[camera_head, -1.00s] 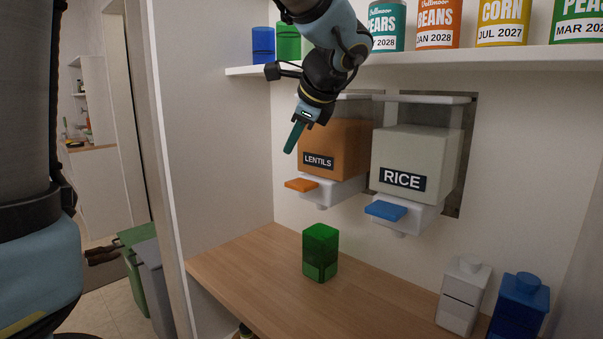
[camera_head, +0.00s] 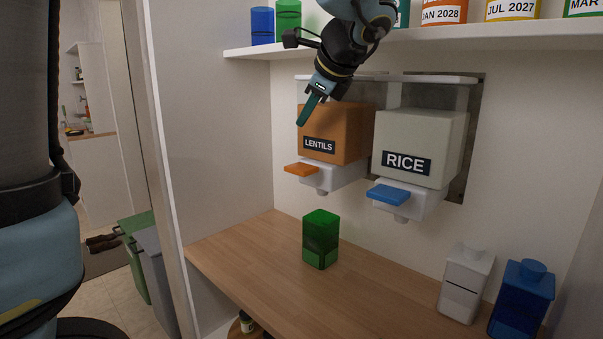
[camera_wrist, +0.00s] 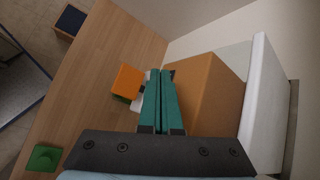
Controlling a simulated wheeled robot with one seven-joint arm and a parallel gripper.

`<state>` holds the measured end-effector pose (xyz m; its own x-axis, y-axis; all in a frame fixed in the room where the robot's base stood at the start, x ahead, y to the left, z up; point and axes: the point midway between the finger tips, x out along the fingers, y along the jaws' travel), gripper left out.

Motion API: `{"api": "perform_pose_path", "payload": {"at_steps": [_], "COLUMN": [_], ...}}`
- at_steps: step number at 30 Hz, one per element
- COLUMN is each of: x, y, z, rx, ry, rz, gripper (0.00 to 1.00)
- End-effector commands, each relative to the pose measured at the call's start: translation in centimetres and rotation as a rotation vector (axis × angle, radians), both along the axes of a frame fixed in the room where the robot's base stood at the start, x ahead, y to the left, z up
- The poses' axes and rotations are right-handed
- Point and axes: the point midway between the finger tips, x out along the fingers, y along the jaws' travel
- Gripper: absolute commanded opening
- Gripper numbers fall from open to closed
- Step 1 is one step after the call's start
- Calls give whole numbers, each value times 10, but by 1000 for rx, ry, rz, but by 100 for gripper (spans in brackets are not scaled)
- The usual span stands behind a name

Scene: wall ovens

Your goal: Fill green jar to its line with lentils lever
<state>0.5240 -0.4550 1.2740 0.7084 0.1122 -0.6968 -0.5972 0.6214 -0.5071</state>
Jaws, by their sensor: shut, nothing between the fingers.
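The lentils dispenser (camera_head: 338,134) is an orange box labelled LENTILS on the back wall. Its orange lever (camera_head: 302,169) sticks out at its lower front. The lever also shows in the wrist view (camera_wrist: 127,81), beyond my fingertips. The green jar (camera_head: 320,240) stands upright on the wooden counter, below and in front of the dispenser spout. My gripper (camera_head: 302,122) is shut and empty, pointing down in front of the lentils box, above the lever.
The rice dispenser (camera_head: 418,150) with a blue lever (camera_head: 388,194) hangs to the right. A white jar (camera_head: 465,284) and a blue jar (camera_head: 521,300) stand at the counter's right. A shelf (camera_head: 250,52) with cans is above. The counter's middle (camera_head: 385,290) is clear.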

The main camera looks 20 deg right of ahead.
Motion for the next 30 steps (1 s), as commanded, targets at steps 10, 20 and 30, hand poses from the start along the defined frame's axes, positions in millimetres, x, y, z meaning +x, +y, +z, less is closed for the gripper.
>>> {"api": "perform_pose_path", "payload": {"at_steps": [10,20,30], "x": [0,0,0], "y": [0,0,0], "z": [-54,-70,-69], "rx": [1,1,0], "ry": [0,0,0], "rz": [-1,-1,0], "gripper": [0,0,0]}}
